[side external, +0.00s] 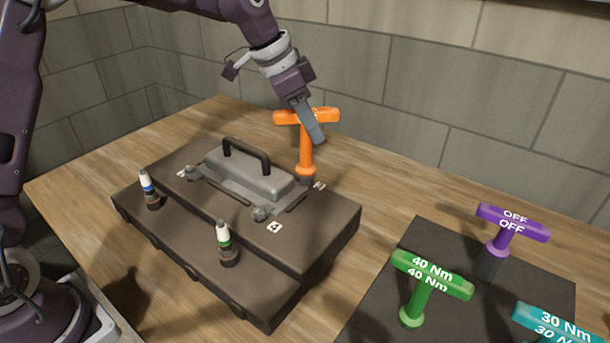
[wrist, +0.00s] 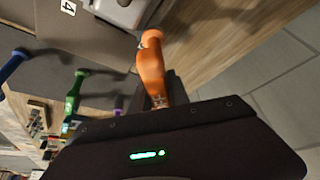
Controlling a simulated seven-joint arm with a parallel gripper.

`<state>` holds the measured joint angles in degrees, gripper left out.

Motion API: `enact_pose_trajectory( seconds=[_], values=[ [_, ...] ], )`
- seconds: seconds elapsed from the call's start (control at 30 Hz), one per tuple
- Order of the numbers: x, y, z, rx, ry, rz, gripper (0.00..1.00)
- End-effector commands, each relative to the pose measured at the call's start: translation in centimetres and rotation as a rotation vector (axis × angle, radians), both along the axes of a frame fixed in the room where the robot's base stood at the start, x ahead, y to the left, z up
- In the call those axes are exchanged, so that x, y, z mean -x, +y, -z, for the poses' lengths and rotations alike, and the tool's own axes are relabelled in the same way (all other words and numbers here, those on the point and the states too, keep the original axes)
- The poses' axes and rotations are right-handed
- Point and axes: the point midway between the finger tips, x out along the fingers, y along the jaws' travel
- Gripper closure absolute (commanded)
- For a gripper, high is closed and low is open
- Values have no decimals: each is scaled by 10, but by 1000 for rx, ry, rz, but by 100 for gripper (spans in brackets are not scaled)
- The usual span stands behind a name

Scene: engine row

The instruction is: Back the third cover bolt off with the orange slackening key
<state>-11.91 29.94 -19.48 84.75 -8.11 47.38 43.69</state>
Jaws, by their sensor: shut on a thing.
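The orange T-handled key (side external: 306,158) stands about upright at the back right corner of the grey cover (side external: 245,178). Its foot is at that corner's bolt position, beside a small white number tag (side external: 319,185); the bolt is hidden under it. My gripper (side external: 312,128) is shut on the key's crossbar from above. In the wrist view the orange key (wrist: 152,65) runs up from my gripper's dark body. A front corner bolt (side external: 260,214) shows bare near another tag (side external: 274,227). The third bolt's number cannot be read in the side view.
The cover has a black handle (side external: 247,153) and sits on a dark engine block (side external: 325,235). Two marker-like bottles (side external: 227,243) stand on its front ledge. At right a dark mat (side external: 385,320) holds a purple OFF key (side external: 512,222), a green 40 Nm key (side external: 431,275) and a teal 30 Nm key (side external: 555,322).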

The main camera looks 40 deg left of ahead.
Motion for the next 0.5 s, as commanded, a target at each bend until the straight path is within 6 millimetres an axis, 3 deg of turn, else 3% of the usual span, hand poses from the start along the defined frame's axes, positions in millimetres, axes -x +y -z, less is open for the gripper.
enact_pose_trajectory(
  seconds=[0.17, 0.5],
  values=[
    [0, 0, -1, -2, -3, -48, 100],
    [0, 3, -2, -3, -7, -692, 100]
  ],
)
